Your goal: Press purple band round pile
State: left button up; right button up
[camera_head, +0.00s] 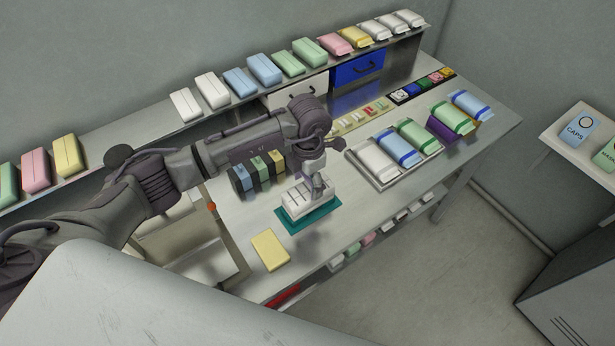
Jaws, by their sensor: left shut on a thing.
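My left gripper (318,193) points down over a white pile (297,204) on a teal mat (290,226) on the bench. Its fingers are small here and touch the pile's upper right part; it appears shut on the white pile. Dark lines run across the pile's top. I see no purple band around the pile. A purple piece (439,131) shows at the right of the bench, under and beside a green pack (453,117); whether it is a band is unclear. My right gripper is out of view.
A yellow block (270,250) lies in front of the mat. A tray (379,183) of packs stands to the right. A dark holder with coloured packs (243,181) stands behind the pile, near my left arm. A shelf of packs runs along the back. Bare bench lies right of the mat.

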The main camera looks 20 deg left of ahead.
aim_at(308, 189)
pick_arm(q)
notch_tip(308, 189, down, 3)
jog(key=shift+f+b, duration=0.1)
jog(key=shift+b, duration=0.7)
jog(key=shift+f, duration=0.35)
jog(key=shift+f+b, duration=0.35)
jog(key=shift+b, duration=0.15)
jog(key=shift+f+b, duration=0.45)
jog(key=shift+f, duration=0.1)
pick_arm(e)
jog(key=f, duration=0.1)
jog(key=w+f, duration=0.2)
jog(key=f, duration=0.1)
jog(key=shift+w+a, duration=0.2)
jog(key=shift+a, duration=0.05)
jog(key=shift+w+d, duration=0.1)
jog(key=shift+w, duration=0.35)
pick_arm(q)
jog(key=shift+f+b, duration=0.4)
jog(key=shift+c, duration=0.2)
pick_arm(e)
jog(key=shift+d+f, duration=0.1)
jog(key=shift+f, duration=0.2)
